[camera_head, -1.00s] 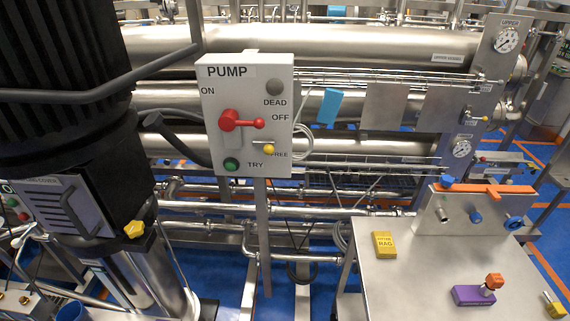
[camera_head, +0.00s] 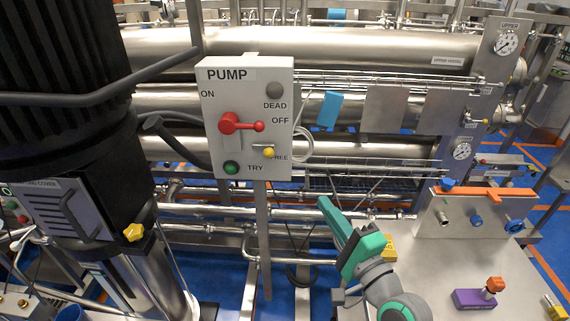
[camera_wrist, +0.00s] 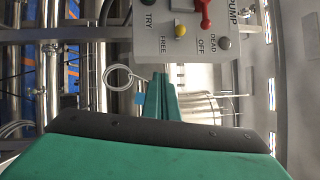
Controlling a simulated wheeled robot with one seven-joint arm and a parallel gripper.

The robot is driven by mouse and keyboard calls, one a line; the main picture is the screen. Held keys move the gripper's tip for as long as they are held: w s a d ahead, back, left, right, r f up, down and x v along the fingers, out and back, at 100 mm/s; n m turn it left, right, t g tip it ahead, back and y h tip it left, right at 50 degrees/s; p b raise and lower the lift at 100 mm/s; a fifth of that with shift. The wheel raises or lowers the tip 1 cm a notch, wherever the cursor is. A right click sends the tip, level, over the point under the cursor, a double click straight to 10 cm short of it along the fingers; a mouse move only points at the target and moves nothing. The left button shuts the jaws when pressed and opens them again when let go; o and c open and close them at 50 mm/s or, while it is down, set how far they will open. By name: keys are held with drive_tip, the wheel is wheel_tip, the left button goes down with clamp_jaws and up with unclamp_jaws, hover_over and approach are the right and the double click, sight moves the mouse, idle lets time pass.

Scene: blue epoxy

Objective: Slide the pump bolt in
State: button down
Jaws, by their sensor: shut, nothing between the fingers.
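The grey pump box (camera_head: 212,130) stands on a post. Its pump bolt has a yellow knob (camera_head: 268,152) beside the FREE label, below the red handle (camera_head: 241,125). The handle's grip points right, toward OFF. In the wrist view the yellow knob (camera_wrist: 181,31) and red handle (camera_wrist: 205,14) show near the top. My gripper (camera_head: 323,202) has green fingers, shut and empty, below and right of the box, apart from the knob. In the wrist view its fingertips (camera_wrist: 160,75) lie together just under the box's lower edge. The bolt's seat cannot be made out.
A green TRY button (camera_head: 231,167) and a grey DEAD lamp (camera_head: 274,90) are on the same box. A looped cable (camera_head: 305,145) hangs at its right side. A steel table (camera_head: 435,285) at right bears a purple block (camera_head: 473,297). Pipes run behind.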

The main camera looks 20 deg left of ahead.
sight(284, 163)
drive_tip(key=r, duration=0.1)
drive_tip(key=r+y, duration=0.1)
drive_tip(key=r+g, duration=0.1)
drive_tip(key=shift+s+a+r+n, duration=0.35)
drive_tip(key=shift+a+r+n, duration=0.05)
drive_tip(key=shift+w, duration=0.1)
drive_tip(key=w+a+r, duration=0.2)
drive_tip(key=w+a, duration=0.4)
drive_tip(key=a, duration=0.5)
drive_tip(key=shift+a, duration=0.2)
